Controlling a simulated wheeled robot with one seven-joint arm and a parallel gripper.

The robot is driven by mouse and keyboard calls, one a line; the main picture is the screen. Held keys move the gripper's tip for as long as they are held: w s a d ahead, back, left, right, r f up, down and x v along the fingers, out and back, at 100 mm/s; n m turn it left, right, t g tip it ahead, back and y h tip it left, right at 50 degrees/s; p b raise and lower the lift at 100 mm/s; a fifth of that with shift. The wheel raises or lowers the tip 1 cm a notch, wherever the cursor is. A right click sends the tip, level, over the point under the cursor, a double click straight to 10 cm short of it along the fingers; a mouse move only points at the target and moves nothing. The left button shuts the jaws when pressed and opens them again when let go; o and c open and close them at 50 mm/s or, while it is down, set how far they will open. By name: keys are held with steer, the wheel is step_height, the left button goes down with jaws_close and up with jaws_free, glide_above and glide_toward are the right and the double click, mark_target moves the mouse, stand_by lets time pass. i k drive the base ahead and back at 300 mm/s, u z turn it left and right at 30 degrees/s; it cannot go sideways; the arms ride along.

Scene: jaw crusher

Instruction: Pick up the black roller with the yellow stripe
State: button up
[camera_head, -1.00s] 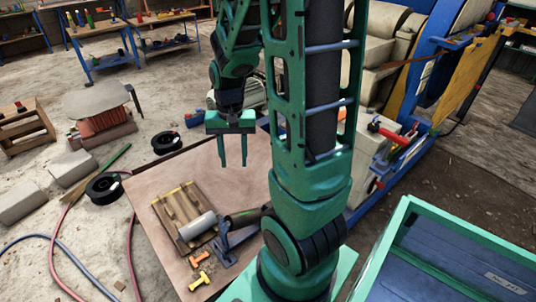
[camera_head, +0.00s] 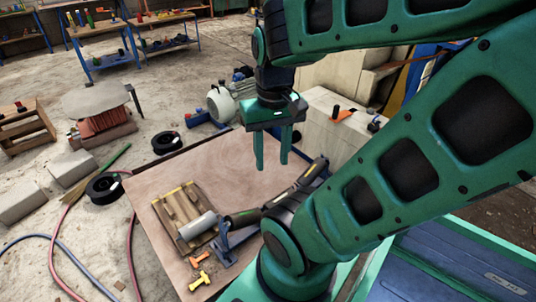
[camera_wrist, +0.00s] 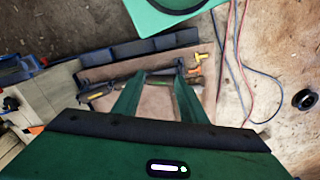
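A dark roller with a yellow mark (camera_head: 279,198) lies at the right part of the brown table, partly hidden behind my arm in the head view. In the wrist view a dark piece with a yellow band (camera_wrist: 97,95) shows left of the fingers and seems to be the same roller. Another dark, greenish roller (camera_head: 241,218) lies left of it. My gripper (camera_head: 272,160) points down above the table, with its two fingers apart and nothing between them. It is clear of the rollers.
The brown table (camera_head: 225,160) has free room at its middle and back. A wooden pallet (camera_head: 178,210) with a light grey cylinder (camera_head: 198,224) is at its left. A blue clamp-like piece (camera_head: 228,243) and yellow and orange fittings (camera_head: 199,280) lie near the front.

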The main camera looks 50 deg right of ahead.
mark_target(307, 179)
steer(key=k, duration=1.2)
steer(key=z, duration=0.3)
steer(key=i, duration=0.3)
steer(key=z, duration=0.8)
steer(key=i, duration=0.8)
steer(key=u, duration=0.8)
